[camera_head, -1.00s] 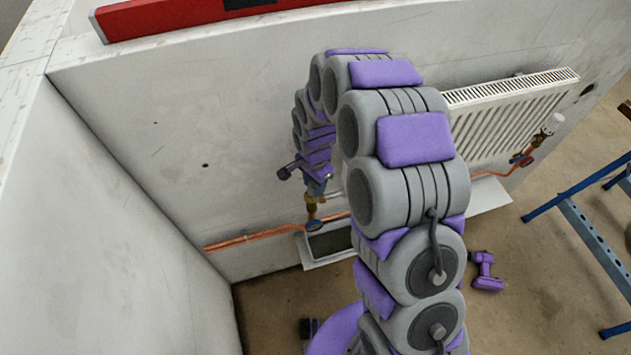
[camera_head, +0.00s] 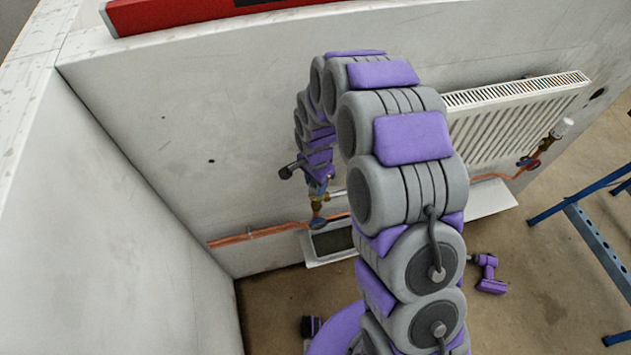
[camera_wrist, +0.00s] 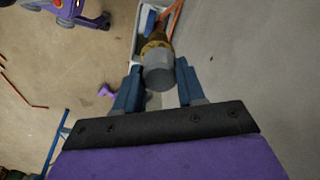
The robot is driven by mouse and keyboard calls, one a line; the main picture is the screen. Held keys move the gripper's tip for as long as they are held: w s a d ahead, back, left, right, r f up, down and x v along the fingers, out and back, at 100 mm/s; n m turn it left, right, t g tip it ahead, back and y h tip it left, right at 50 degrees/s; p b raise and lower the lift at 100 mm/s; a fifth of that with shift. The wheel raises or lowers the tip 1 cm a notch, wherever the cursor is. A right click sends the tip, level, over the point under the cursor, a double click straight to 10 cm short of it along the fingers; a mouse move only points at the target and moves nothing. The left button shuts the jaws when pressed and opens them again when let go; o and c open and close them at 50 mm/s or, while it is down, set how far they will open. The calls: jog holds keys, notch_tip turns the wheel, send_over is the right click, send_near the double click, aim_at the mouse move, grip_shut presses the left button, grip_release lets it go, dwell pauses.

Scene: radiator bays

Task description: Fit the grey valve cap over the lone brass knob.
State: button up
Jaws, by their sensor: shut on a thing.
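In the wrist view, the grey valve cap (camera_wrist: 159,78) is between the two blue fingers of my gripper (camera_wrist: 160,70), which are shut on it. The brass knob (camera_wrist: 154,50) is right behind the cap and in line with it. The cap hides the knob's end, so I cannot tell how far it is over the knob. In the head view, my gripper (camera_head: 320,186) is directly above the brass valve body (camera_head: 318,205) on the copper pipe. The cap cannot be made out there.
A tray (camera_head: 325,246) lies below the pipe. A purple drill (camera_head: 488,275) lies on the floor. A blue trestle (camera_head: 590,235) stands at right.

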jog(key=shift+d+f, duration=0.15)
jog(key=shift+f, duration=0.75)
dwell(0.7)
jog(key=o, duration=1.6)
jog(key=shift+c, duration=0.2)
jog(key=shift+r, duration=0.1)
jog(key=shift+s+r+p, duration=0.1)
jog(key=shift+r+p, duration=0.7)
jog(key=shift+r, duration=1.5)
